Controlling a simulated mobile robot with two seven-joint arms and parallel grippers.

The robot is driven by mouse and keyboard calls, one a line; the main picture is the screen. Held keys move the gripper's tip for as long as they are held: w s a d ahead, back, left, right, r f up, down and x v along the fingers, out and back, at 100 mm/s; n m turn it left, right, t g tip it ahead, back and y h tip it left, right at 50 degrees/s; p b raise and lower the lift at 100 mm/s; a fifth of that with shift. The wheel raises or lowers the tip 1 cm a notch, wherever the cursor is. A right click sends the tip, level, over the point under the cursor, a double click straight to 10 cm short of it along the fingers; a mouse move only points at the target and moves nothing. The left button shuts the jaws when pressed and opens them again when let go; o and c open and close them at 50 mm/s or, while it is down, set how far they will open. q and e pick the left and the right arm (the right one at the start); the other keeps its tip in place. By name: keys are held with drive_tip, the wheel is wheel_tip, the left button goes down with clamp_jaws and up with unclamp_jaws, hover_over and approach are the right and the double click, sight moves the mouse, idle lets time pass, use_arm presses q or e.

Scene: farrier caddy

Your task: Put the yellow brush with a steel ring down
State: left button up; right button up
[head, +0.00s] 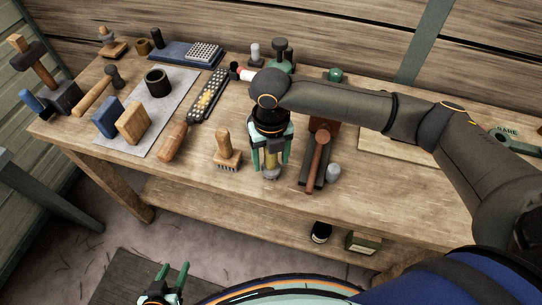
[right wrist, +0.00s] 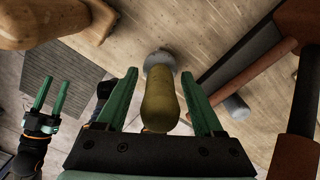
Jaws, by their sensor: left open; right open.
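The yellow brush with a steel ring (head: 270,172) is near the front edge of the bench, below my right arm. In the right wrist view its yellow handle (right wrist: 160,102) points toward the camera, and a round grey part (right wrist: 158,63) shows at its far end against the bench top. My right gripper (head: 271,160) is open, with one green finger on each side of the handle and a visible gap. The brush looks upright; its bristles are hidden. My left gripper (head: 172,279) is open and empty, low in front of the bench.
A wooden brush (head: 227,152) stands close left of the yellow brush. A hammer (head: 318,160) and a small grey cylinder (head: 333,173) lie close on the right. A grey mat (head: 158,125) with blocks is further left. Bare wood (head: 215,188) shows along the front edge.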

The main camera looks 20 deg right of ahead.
drive_tip(key=shift+r, duration=0.1)
wheel_tip(320, 180, up, 12)
drive_tip(key=shift+r, duration=0.1)
idle(0.4)
idle(0.5)
